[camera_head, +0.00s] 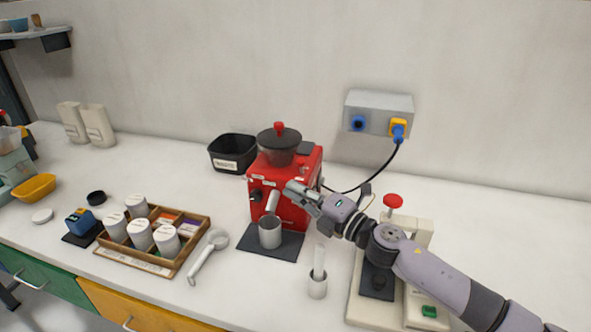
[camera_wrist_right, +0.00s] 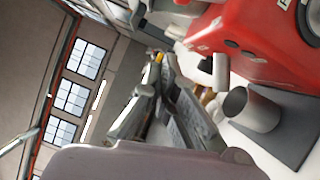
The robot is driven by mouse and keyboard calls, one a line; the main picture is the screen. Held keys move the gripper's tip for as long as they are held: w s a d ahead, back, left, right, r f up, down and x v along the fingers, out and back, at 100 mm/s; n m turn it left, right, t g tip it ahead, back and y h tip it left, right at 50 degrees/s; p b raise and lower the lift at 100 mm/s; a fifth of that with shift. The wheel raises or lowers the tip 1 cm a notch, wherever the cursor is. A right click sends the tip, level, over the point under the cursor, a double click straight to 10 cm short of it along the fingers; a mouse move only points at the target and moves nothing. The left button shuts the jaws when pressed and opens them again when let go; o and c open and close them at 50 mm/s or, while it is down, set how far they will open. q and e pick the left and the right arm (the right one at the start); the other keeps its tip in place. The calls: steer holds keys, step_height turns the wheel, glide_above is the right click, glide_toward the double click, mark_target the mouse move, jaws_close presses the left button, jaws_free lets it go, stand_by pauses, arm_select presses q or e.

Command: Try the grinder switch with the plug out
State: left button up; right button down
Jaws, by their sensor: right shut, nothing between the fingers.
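In the head view, my right gripper (camera_head: 293,189) is shut and empty in front of the grinder's face. I cannot tell whether it touches the grinder, and it covers part of the front, so I cannot make out the switch. The wrist view shows the shut fingers (camera_wrist_right: 160,62) beside the red body (camera_wrist_right: 262,38). A blue plug (camera_head: 398,133) sits at the yellow socket (camera_head: 397,124) of the grey wall box (camera_head: 378,103); its dark cord runs down towards the grinder. My left gripper is out of view.
A metal cup (camera_head: 270,232) stands on the dark mat under the grinder. A pale machine with a red knob (camera_head: 392,201) stands right, behind my arm.

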mark_target(301, 168)
steer(key=w, duration=0.2)
steer(key=w+r+p, duration=0.1)
steer(key=w, duration=0.2)
steer(key=shift+w+a, duration=0.1)
steer(key=shift+w, duration=0.05)
steer(key=shift+r, duration=0.1)
